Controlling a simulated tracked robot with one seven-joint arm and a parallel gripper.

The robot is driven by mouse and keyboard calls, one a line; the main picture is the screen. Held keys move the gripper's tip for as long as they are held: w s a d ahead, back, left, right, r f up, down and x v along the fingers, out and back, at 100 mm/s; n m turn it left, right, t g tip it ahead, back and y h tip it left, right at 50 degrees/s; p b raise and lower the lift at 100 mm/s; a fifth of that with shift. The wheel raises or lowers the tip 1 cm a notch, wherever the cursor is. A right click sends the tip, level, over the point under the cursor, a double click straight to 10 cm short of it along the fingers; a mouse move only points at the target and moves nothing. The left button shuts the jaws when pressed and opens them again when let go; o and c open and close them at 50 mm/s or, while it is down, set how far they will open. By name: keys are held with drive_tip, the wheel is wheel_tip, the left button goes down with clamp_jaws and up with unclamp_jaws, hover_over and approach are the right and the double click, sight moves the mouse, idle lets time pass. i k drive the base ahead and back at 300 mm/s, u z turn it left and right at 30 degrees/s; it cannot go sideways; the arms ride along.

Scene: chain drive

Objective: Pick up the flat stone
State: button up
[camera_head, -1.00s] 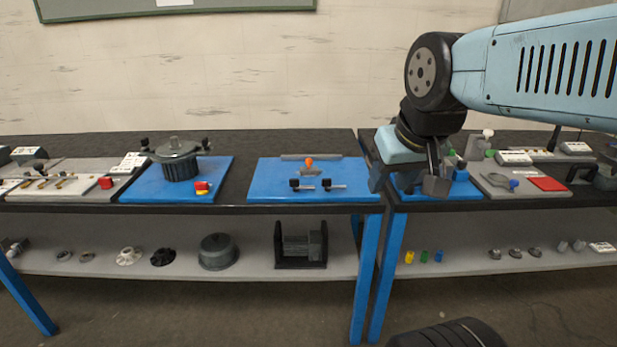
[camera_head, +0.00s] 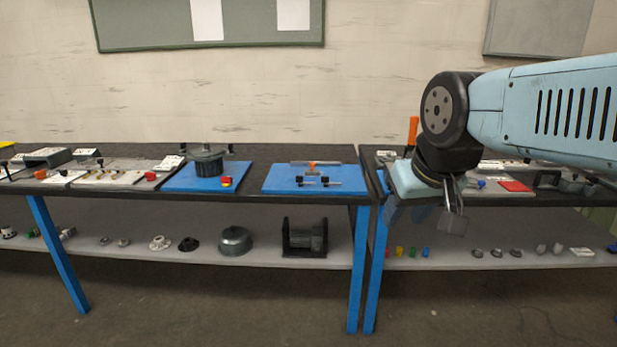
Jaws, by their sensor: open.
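I cannot make out for sure which thing is the flat stone. Small grey pieces (camera_head: 477,253) lie on the lower shelf at the right, too small to identify. My gripper (camera_head: 424,216) hangs pointing down in front of the right bench's front edge, left of the red piece. Its fingers are apart and nothing shows between them. My wrist hides part of the right bench top.
Two black-topped benches stand side by side with a narrow gap. The left bench (camera_head: 256,193) carries a blue board (camera_head: 275,187) with clamps and another with a ribbed grey pot (camera_head: 208,166). The lower shelf (camera_head: 270,253) holds a black-framed motor-like block (camera_head: 305,236). The floor in front is clear.

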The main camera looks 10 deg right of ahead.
sight(307, 172)
drive_tip(key=z, duration=0.55)
drive_tip(key=i, duration=1.75)
drive_tip(key=u, duration=0.6)
drive_tip(key=i, duration=0.35)
drive_tip(key=u, duration=0.2)
drive_tip(key=k, duration=0.9)
drive_tip(key=u, duration=0.2)
drive_tip(key=i, duration=0.9)
drive_tip(key=z, duration=0.1)
